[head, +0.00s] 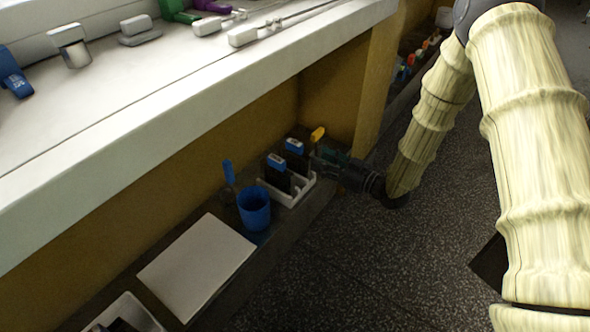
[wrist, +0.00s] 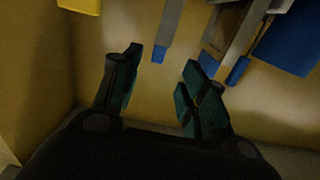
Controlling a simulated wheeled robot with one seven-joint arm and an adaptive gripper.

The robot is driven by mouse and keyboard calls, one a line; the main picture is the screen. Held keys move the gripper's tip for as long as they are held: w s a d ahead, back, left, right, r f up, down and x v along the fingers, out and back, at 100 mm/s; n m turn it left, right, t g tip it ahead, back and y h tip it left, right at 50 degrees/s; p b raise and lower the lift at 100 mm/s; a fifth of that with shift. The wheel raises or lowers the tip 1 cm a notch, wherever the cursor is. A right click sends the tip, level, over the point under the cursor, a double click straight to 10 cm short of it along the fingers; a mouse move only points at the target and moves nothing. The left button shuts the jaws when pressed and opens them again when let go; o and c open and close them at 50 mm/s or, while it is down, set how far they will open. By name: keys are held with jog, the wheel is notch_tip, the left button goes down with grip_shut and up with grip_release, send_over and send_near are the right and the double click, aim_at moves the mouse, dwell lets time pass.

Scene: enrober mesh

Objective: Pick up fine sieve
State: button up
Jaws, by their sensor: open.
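I cannot tell for sure which item is the fine sieve. A white rack (head: 300,190) on the low ledge holds dark, upright flat pieces with blue tops, one nearer (head: 276,162) and one farther (head: 294,146). A yellow-topped piece (head: 318,133) stands at its far end. My gripper (head: 322,158) is at the rack's far right side, close to the yellow top. In the wrist view my gripper (wrist: 160,82) is open with nothing between its fingers. Beyond the fingertips show a grey strip with a blue tip (wrist: 158,54) and a framed, brownish mesh-like piece (wrist: 228,28).
A blue cup (head: 254,210) with a blue-handled tool (head: 229,172) stands left of the rack. A pale board (head: 197,265) and a white tray (head: 125,312) lie nearer. The white counter (head: 150,100) overhangs the ledge. The speckled floor (head: 380,260) is clear.

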aim_at(302, 149)
jog(key=x, duration=0.2)
jog(key=b+x, duration=0.1)
jog(key=x, duration=0.1)
jog(key=b+x, duration=0.1)
jog(key=x, duration=0.1)
jog(key=shift+r, duration=0.3)
jog(key=b+x, duration=0.3)
jog(key=x, duration=0.1)
jog(key=shift+d+f, duration=0.1)
jog(key=shift+f, duration=0.25)
jog(key=shift+w+a+r, duration=0.1)
jog(key=shift+w+a, duration=0.3)
jog(key=shift+a, duration=0.05)
grip_shut()
